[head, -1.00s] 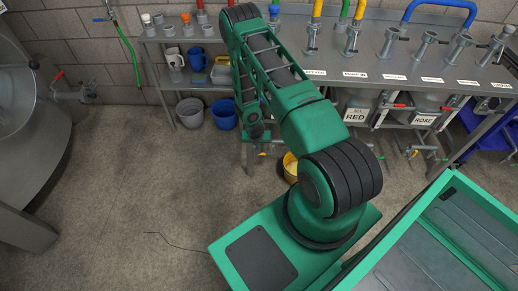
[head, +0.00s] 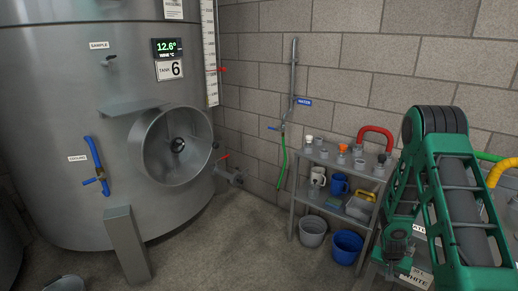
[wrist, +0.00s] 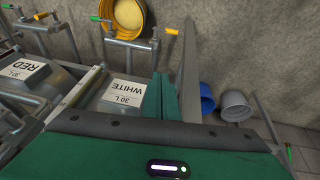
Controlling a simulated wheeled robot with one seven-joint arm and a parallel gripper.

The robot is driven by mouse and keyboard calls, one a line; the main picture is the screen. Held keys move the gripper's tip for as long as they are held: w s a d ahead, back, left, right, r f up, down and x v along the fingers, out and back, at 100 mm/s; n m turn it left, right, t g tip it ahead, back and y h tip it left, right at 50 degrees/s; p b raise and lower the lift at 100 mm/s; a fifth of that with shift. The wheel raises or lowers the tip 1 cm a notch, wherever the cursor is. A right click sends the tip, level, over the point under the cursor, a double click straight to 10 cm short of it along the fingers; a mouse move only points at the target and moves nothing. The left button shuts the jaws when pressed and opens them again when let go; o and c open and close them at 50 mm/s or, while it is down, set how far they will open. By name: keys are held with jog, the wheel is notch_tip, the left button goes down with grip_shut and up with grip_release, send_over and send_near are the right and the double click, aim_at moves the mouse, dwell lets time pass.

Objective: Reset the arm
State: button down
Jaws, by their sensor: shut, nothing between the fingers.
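My arm stands at the right edge of the head view, its green frame and black ringed joint raised in front of the brick wall. Its lower end hangs near a WHITE label, and I cannot make out the fingertips there. In the wrist view my gripper (wrist: 163,97) shows as dark green fingers close together, shut and empty. They lie beside a 30 L container labelled WHITE (wrist: 126,93), which appears upside down. I cannot tell the gap between them.
A big steel tank (head: 90,120) with an open round hatch (head: 172,147) fills the left. A shelf rack (head: 335,165) holds mugs and bottles, with a grey bucket (head: 313,232) and blue bucket (head: 347,246) below. Floor before the rack is clear.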

jog(key=s+r+g, duration=0.1)
jog(key=s+r, duration=0.5)
jog(key=r, duration=0.7)
jog(key=s+r+g, duration=0.1)
jog(key=s+r, duration=0.5)
jog(key=r, duration=0.8)
jog(key=s+a+r+y, duration=0.1)
jog(key=s+a+r, duration=0.2)
jog(key=s, duration=0.4)
jog(key=s+a+r+y, duration=0.1)
jog(key=s+a+r, duration=0.2)
jog(key=s+r, duration=0.2)
jog(key=s+a+r+n+y, duration=0.1)
jog(key=s+a+r, duration=0.2)
jog(key=s, duration=0.6)
jog(key=shift+s+r+y, duration=0.3)
jog(key=shift+s+r, duration=0.1)
jog(key=shift+r, duration=0.1)
jog(key=shift+w+f, duration=0.25)
jog(key=shift+w, duration=0.35)
